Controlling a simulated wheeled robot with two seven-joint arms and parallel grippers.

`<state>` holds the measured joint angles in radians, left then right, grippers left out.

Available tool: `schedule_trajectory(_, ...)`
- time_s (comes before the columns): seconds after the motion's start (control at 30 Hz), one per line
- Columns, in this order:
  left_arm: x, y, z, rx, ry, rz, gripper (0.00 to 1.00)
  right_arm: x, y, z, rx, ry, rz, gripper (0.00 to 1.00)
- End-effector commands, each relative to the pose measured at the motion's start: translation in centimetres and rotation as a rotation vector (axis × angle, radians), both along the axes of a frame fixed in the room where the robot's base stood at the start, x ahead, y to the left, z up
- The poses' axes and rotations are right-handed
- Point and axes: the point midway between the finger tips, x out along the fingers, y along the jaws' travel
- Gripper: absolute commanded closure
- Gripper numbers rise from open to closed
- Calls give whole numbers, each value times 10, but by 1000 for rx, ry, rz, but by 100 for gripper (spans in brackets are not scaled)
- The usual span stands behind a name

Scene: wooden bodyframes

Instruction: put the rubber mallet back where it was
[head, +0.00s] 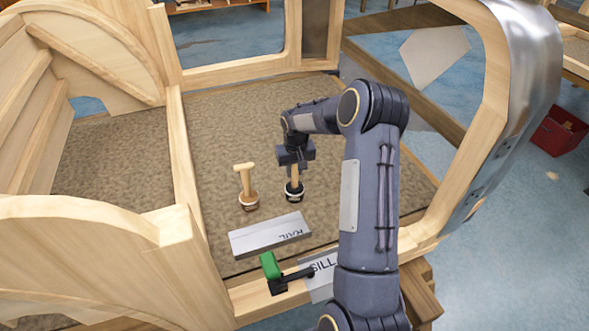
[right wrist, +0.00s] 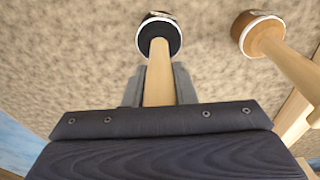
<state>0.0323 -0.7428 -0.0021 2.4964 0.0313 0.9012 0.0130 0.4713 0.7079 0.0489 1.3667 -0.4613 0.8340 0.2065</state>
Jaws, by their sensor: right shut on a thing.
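The rubber mallet, with its black, white-rimmed head (right wrist: 148,38) down and its pale wooden handle (right wrist: 158,75) up, is in my right gripper (head: 294,166). The fingers are shut on the handle, and the gripper comes from above. The black head (head: 294,192) is at or just above the brown carpeted floor (head: 225,125) of the wooden frame; I cannot tell whether it touches. My left gripper is not in view.
A similar tan-headed piece (head: 249,202) with a wooden T-shaped top stands just left of the mallet. A grey block marked RAIL (head: 268,233) lies in front. A green and black clamp-like thing (head: 269,265) and a SILL plate (head: 318,272) are at the front edge.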

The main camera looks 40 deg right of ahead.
Motion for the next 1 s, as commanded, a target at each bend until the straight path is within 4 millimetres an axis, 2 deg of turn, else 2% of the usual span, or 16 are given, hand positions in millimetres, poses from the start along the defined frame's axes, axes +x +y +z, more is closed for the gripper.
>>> schedule_trajectory(0.03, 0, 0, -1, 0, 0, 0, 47, 0, 0, -1, 0, 0, 0, 72)
schedule_trajectory(0.17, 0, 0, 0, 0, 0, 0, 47, 0, 0, -1, 0, 0, 0, 55)
schedule_trajectory(0.43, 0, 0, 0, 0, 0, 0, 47, 0, 0, 0, 0, 0, 0, 54)
schedule_trajectory(0.57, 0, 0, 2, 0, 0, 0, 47, 0, 0, 8, -1, -2, 0, 54)
schedule_trajectory(0.67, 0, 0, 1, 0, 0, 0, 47, -1, 1, 23, -2, -4, 0, 54)
schedule_trajectory(1.0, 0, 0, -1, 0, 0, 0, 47, -10, 4, 94, -2, -4, 0, 54)
